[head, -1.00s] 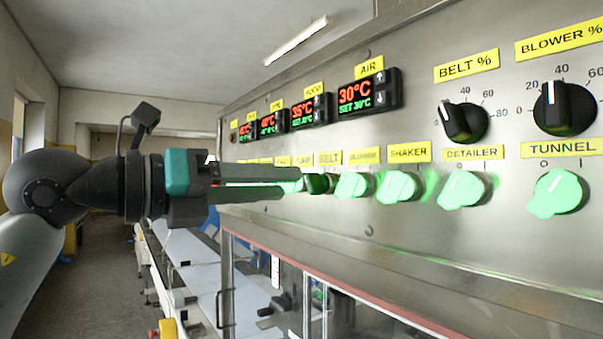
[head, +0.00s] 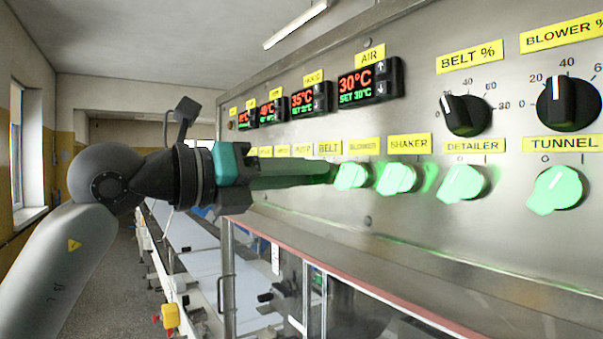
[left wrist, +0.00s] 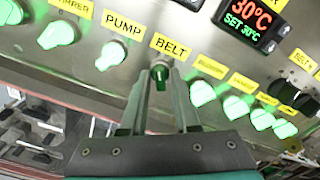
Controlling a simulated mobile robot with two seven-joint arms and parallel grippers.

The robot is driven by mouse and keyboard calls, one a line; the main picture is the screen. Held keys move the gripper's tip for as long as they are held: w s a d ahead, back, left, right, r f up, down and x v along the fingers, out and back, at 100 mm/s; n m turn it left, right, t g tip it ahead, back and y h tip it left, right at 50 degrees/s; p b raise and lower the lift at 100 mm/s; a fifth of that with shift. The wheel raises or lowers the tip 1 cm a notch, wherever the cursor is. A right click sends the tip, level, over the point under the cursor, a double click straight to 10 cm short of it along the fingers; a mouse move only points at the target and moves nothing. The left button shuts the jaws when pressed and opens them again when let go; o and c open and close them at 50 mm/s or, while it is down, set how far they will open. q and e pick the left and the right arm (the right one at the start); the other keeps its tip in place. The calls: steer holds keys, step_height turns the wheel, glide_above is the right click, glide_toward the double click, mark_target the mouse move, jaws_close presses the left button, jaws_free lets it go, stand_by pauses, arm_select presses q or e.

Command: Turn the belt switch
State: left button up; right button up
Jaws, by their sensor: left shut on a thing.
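The belt switch (left wrist: 160,74) is a knob under the yellow BELT label (left wrist: 171,46) in the left wrist view. It looks darker than the pale green lit knobs beside it. My left gripper (left wrist: 161,80) has its two fingers on either side of this knob and is shut on it. In the head view the left gripper (head: 325,172) reaches the panel below the BELT label (head: 328,148), and its fingers hide the switch there. My right gripper is in neither view.
The steel panel carries more lit knobs: blower (head: 350,176), shaker (head: 397,178), detailer (head: 462,184) and tunnel (head: 556,190). The pump knob (left wrist: 112,53) sits left of the belt switch. Temperature displays (head: 368,84) are above. A conveyor (head: 190,240) runs below at left.

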arm_select(q)
jaws_close()
